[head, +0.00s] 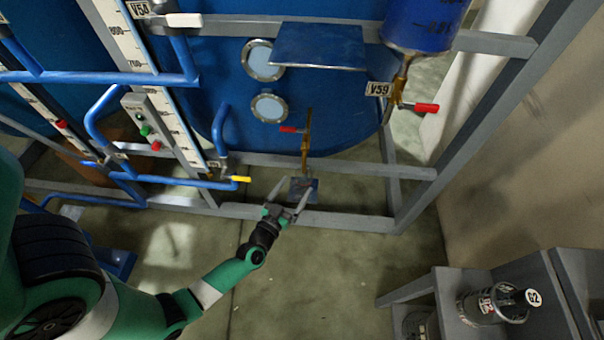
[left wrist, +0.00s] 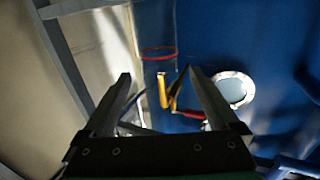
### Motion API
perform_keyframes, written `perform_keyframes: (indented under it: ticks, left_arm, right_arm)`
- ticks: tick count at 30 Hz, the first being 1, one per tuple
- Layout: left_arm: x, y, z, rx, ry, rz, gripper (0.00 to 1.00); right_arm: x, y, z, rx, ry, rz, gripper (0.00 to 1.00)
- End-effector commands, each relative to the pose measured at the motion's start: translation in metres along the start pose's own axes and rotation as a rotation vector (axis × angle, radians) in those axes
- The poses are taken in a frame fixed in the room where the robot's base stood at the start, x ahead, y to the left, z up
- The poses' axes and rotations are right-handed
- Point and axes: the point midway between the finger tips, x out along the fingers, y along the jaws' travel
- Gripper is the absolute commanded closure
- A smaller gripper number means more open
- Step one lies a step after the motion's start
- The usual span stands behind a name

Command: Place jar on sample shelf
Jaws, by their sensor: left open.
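My left gripper (head: 291,188) is open in front of the blue tank, close to a small blue plate (head: 310,183) under a brass tap (head: 305,140) with a red handle. In the left wrist view the open fingers (left wrist: 158,72) have the brass tap (left wrist: 170,92) beyond and between them. A thin red ring (left wrist: 158,52) with faint clear sides shows past the fingertips. It could be the rim of a clear jar, but I cannot tell for certain. No jar is clearly visible in the head view. My right gripper is out of view.
A grey stepped shelf (head: 450,290) at the lower right holds a metal container (head: 497,302) with a "62" tag. A grey frame rail (head: 345,221) crosses in front of the tank (head: 335,100). A larger blue plate (head: 320,47) juts out above. Open floor (head: 330,280) lies between.

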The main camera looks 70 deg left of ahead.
Motion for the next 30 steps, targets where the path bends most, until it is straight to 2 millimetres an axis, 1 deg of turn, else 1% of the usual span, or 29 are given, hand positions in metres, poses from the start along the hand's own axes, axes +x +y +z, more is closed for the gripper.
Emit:
perform_keyframes:
  ticks: [1, 3, 6, 9, 13, 21, 23, 25, 26, 28, 29, 30]
  left_arm:
    - [-0.013, 0.001, -0.004, 0.000, -0.004, 0.004, 0.06]
    - [-0.029, 0.001, -0.004, 0.001, -0.003, 0.004, 0.06]
    - [-0.046, 0.001, -0.003, 0.000, -0.002, 0.005, 0.06]
    - [-0.056, 0.001, -0.002, 0.000, 0.000, 0.002, 0.06]
    - [-0.059, 0.000, -0.001, -0.001, 0.001, 0.001, 0.06]
    - [-0.059, 0.000, 0.000, -0.001, 0.001, 0.000, 0.06]
    - [-0.056, 0.002, -0.003, -0.004, 0.007, 0.006, 0.06]
    - [-0.046, 0.013, -0.015, -0.019, 0.030, 0.033, 0.06]
    - [-0.039, 0.022, -0.025, -0.030, 0.048, 0.054, 0.06]
    - [-0.017, 0.052, -0.059, -0.063, 0.107, 0.130, 0.06]
    - [-0.006, 0.068, -0.080, -0.079, 0.139, 0.171, 0.06]
    - [0.008, 0.093, -0.112, -0.101, 0.188, 0.234, 0.06]
  right_arm:
    - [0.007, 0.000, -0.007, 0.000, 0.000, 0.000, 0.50]
    - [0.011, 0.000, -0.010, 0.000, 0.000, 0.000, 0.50]
    - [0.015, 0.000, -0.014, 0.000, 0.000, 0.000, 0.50]
    - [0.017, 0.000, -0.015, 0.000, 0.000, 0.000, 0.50]
    - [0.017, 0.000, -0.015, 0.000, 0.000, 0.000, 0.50]
    - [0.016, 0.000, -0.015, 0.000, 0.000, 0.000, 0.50]
    - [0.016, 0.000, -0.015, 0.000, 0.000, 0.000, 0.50]
    - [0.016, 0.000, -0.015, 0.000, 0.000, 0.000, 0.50]
    - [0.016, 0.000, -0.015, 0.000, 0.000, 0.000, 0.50]
    - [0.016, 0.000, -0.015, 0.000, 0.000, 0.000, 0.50]
    - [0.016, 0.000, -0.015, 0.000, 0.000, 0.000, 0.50]
    - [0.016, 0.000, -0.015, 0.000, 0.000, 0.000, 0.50]
